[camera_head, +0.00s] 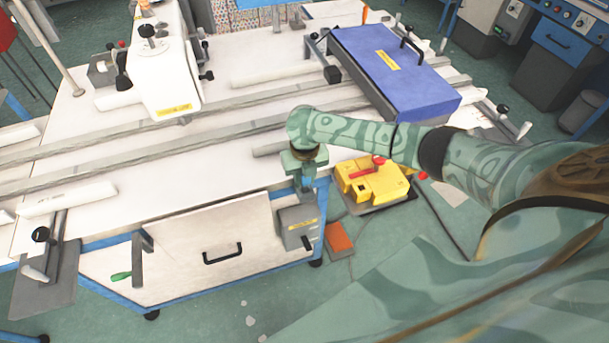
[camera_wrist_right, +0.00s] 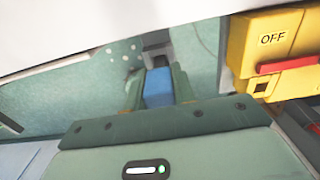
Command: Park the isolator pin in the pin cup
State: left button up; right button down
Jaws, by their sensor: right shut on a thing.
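My right gripper (camera_head: 308,182) is at the right front corner of the white table, just left of the yellow box. In the right wrist view its two fingers (camera_wrist_right: 158,92) point away from the camera and are shut on a small blue piece (camera_wrist_right: 158,86), which appears to be the isolator pin. A grey part (camera_wrist_right: 157,54) shows just beyond it; I cannot tell whether they touch. I cannot make out the pin cup for certain. My left gripper is not in view.
A yellow box (camera_head: 366,190) with a red lever stands close right of the gripper; its OFF label shows in the wrist view (camera_wrist_right: 272,38). A grey box (camera_head: 296,232) with a black handle sits below the gripper. A blue case (camera_head: 400,80) lies on the table (camera_head: 235,158).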

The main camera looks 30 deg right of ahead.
jog(key=shift+f+b, duration=0.45)
jog(key=shift+f, duration=0.35)
jog(key=c, duration=1.1)
grip_release()
notch_tip(320, 180, up, 16)
jog(key=p, duration=0.5)
jog(key=shift+r, duration=0.2)
